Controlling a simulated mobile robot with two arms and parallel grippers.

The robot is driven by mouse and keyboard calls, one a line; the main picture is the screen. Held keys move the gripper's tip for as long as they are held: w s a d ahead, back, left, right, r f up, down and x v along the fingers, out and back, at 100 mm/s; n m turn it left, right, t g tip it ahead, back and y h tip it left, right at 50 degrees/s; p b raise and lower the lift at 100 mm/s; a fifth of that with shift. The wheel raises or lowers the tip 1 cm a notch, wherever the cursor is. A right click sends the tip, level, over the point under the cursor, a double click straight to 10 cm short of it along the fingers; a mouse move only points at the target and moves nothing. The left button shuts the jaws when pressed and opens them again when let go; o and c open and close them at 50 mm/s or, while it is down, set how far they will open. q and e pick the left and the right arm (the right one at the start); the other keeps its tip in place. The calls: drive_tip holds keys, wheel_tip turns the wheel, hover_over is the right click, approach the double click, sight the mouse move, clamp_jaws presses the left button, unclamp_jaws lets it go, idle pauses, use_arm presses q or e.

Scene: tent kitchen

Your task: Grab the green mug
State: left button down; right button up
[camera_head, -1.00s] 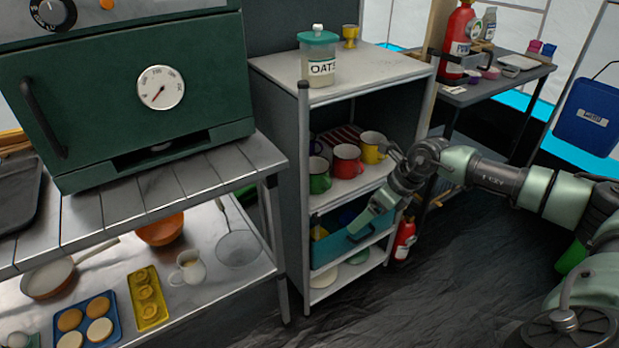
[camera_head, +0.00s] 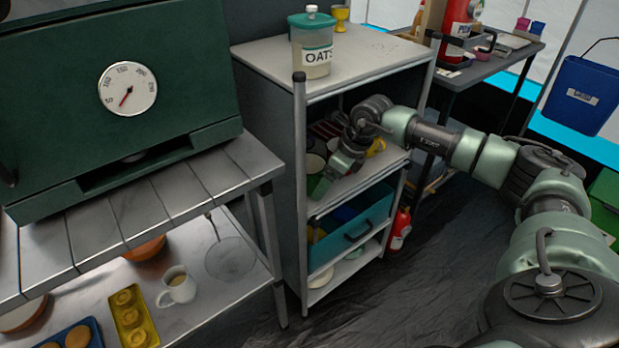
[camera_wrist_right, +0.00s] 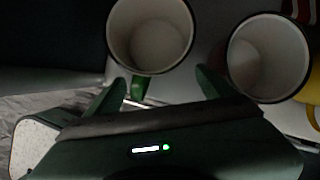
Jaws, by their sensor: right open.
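The green mug (camera_wrist_right: 150,38) is upright in the right wrist view, seen from above into its pale inside. Its green handle (camera_wrist_right: 138,88) points toward my right gripper (camera_wrist_right: 164,90). The gripper is open, with one fingertip on each side of the handle and no visible grip on it. In the head view, the gripper (camera_head: 326,178) reaches into the middle shelf and largely covers the green mug (camera_head: 313,165). My left gripper is not in view.
A red mug (camera_wrist_right: 268,58) stands close to the right of the green one. A yellow mug (camera_wrist_right: 311,95) is at the far right. The shelf unit (camera_head: 300,200) has a front post left of my gripper. An oats jar (camera_head: 312,45) stands on top.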

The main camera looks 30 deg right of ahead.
sight(310, 176)
drive_tip(key=w, duration=0.1)
drive_tip(key=w+a, duration=0.1)
drive_tip(key=w, duration=0.1)
drive_tip(key=w+a+f+b, duration=0.1)
drive_tip(key=shift+w+a, duration=0.25)
drive_tip(key=c, duration=1.2)
drive_tip(key=shift+o, duration=0.2)
